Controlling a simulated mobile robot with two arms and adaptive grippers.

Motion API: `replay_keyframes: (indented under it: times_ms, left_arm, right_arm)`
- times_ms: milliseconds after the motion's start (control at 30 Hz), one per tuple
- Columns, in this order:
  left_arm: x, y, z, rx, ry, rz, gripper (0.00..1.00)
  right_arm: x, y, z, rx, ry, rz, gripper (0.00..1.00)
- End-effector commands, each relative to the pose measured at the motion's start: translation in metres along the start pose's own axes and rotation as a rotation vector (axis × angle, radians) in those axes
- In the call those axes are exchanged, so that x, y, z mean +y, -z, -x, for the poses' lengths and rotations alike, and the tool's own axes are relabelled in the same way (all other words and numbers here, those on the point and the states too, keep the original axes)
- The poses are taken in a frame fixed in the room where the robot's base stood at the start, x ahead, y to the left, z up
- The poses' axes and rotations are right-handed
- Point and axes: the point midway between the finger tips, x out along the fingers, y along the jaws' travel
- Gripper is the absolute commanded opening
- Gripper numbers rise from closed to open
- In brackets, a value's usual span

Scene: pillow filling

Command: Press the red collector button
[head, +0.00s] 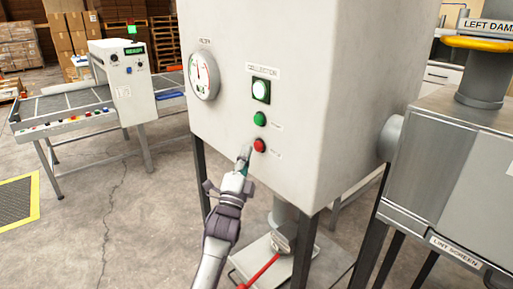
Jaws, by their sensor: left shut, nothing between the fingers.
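The red collector button (260,145) is on the front of a large pale cabinet (300,60), below a green button (260,118) and a lit white-green square lamp (261,90) under a label reading COLLECTOR. My left gripper (245,153) is shut and empty, its fingertips just left of the red button and close to the panel. I cannot tell whether they touch the panel or the button. My right gripper is not in view.
A round gauge (204,75) is on the cabinet's left part. A grey lint screen box (440,170) stands at right, with a yellow-handled duct (485,70) above. A red pedal lever (262,271) is low under the cabinet. A conveyor table (85,104) stands at left; open floor lies between.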

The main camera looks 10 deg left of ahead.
Motion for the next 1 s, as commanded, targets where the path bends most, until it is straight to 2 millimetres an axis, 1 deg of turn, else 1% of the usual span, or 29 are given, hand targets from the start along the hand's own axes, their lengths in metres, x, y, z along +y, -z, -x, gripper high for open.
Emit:
replay_keyframes:
  times_ms: [467,700,1000]
  left_arm:
    - [0.0005,0.0001,-0.0002,0.000,0.000,0.000,0.00]
    - [0.0044,0.0041,-0.0050,0.000,0.001,0.000,0.00]
    - [0.0040,0.0044,-0.0060,0.000,0.000,0.000,0.00]
  right_arm:
    - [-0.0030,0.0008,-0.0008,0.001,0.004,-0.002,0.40]
    - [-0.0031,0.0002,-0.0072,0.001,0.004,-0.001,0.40]
    - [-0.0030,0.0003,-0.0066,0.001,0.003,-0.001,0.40]
